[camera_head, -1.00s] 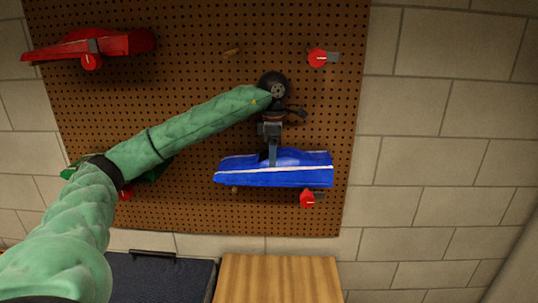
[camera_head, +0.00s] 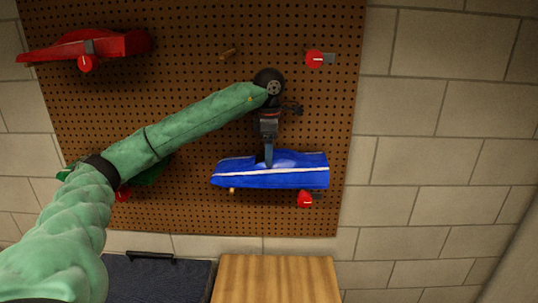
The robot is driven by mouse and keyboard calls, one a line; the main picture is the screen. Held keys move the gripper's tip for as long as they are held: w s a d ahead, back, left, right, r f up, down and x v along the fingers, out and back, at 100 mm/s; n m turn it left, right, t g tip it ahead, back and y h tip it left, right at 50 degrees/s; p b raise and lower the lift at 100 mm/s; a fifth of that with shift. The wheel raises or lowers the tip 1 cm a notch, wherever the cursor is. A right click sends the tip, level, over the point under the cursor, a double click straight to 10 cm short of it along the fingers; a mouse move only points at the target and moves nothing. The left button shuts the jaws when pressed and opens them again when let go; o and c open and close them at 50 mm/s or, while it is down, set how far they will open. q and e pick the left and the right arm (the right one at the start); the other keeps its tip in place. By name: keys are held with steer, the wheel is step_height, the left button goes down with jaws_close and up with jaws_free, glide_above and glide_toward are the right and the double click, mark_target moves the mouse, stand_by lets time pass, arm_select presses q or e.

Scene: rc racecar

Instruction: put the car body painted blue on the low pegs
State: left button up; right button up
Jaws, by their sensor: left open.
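The blue car body (camera_head: 300,173) with a white stripe is in front of the lower right part of the pegboard, roughly level. Below it show a wooden peg (camera_head: 232,190) at its left end and a red-capped peg (camera_head: 305,199) at its right end; it appears to rest on them. My left gripper (camera_head: 268,158) comes down from above at the middle of the body. Its fingers are at the cockpit and are open; the fingertips are partly hidden. My right gripper is not in view.
The pegboard (camera_head: 200,60) hangs on a block wall. A red car body (camera_head: 110,45) is at its upper left. A green body (camera_head: 150,172) is partly behind my arm. Upper pegs (camera_head: 316,59) are empty. A wooden top (camera_head: 275,280) and dark case (camera_head: 155,280) stand below.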

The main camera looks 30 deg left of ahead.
arm_select(q)
steer(key=shift+r, duration=3.05)
